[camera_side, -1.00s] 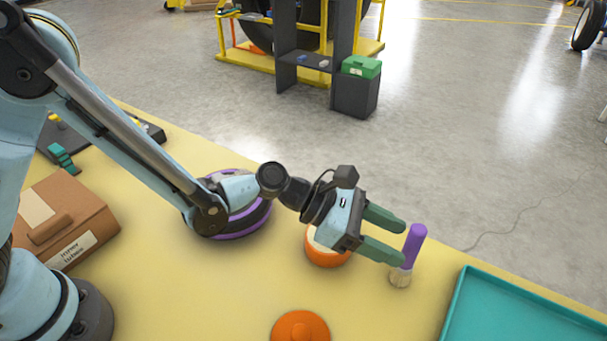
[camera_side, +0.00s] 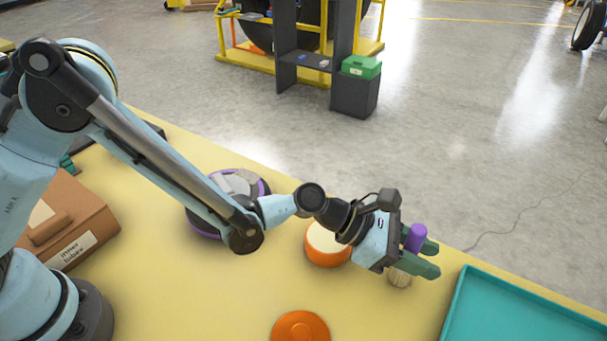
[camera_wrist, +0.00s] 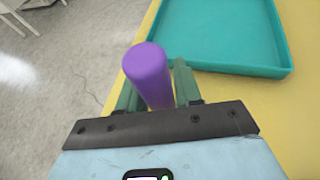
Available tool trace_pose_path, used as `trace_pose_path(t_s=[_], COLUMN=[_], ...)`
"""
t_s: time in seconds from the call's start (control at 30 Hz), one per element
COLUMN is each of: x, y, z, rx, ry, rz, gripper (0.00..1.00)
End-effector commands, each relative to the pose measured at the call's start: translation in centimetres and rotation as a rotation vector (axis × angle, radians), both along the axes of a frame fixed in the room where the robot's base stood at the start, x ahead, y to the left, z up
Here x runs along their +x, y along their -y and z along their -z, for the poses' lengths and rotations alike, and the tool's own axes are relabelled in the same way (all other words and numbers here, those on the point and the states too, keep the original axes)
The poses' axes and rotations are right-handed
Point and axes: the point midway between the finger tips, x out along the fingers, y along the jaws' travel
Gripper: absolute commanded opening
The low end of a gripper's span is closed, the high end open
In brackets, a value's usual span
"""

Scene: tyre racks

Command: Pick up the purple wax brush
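The purple wax brush (camera_side: 416,237) stands upright on the yellow table, its pale bristles (camera_side: 400,278) down. My gripper (camera_side: 430,258) is open, with one green finger on either side of the handle. In the wrist view the purple handle (camera_wrist: 149,74) rises between the fingers of my gripper (camera_wrist: 155,88). The fingers hide the brush's middle in the side view.
A teal tray (camera_side: 466,282) lies right of the brush. A purple-and-black round item (camera_side: 203,223) and cardboard box (camera_side: 75,222) are left. The table's far edge is close.

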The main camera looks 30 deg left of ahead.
Motion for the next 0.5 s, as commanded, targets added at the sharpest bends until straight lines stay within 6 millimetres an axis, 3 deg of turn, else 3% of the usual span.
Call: trace_pose_path(t_s=[0.03, 0.2, 0.5], x=[0.0, 0.0, 0.0], y=[-0.02, -0.03, -0.02], z=[-0.01, -0.01, -0.13], rx=[0.0, 0.0, 0.0], ry=[0.0, 0.0, 0.0], rz=[0.0, 0.0, 0.0], gripper=[0.26, 0.0, 0.0])
